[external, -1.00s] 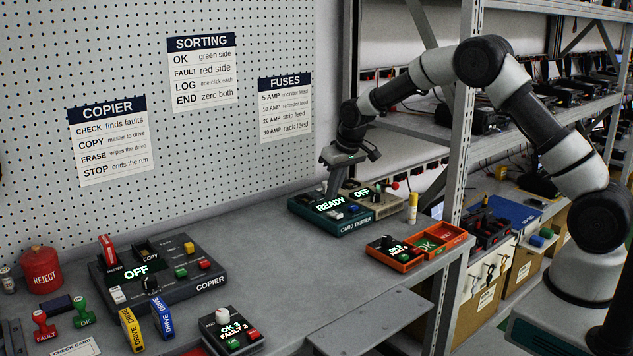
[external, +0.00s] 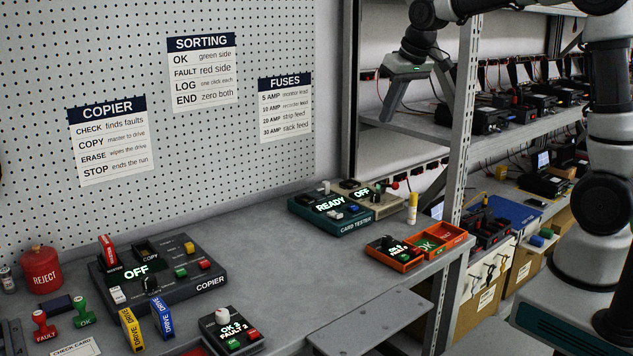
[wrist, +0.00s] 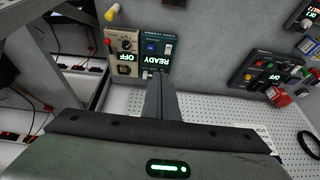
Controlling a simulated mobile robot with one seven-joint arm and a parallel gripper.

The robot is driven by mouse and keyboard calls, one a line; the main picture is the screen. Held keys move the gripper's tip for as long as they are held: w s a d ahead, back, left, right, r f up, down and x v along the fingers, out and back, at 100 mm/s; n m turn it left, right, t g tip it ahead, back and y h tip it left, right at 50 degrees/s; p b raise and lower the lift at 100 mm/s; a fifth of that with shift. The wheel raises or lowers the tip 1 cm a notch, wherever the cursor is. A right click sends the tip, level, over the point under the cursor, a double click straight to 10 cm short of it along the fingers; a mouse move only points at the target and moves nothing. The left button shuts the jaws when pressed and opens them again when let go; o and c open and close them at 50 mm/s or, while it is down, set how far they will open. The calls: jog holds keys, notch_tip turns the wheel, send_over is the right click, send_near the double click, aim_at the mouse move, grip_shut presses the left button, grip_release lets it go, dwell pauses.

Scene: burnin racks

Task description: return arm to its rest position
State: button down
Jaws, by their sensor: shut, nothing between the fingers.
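My gripper (external: 388,112) is shut and empty in the external view, raised in front of the shelf rack and above the card tester. Its fingers (wrist: 160,98) point at the bench in the wrist view and look closed together. The card tester (external: 333,208) stands on the bench below it with its display reading READY. It also shows in the wrist view (wrist: 153,46). My gripper touches nothing that I can see.
A metal rack upright (external: 462,110) stands close beside my gripper. A shelf (external: 425,130) holds several dark devices (external: 490,118). The copier (external: 160,270), the red reject pot (external: 41,269) and an orange tray (external: 440,238) are on the bench. The bench middle is clear.

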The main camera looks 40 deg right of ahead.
jog(key=s+d+r+p, duration=0.1)
jog(key=s+p, duration=0.1)
jog(key=s, duration=1.1)
jog(key=s+d+r+p, duration=0.1)
jog(key=s+d+p, duration=0.1)
jog(key=s, duration=1.1)
jog(key=shift+s+r+t, duration=0.25)
jog(key=shift+r+t, duration=0.15)
notch_tip(320, 180, down, 28)
jog(key=b, duration=2.8)
jog(key=shift+f+b, duration=0.25)
jog(key=shift+b, duration=0.05)
jog(key=c, duration=2.5)
grip_release()
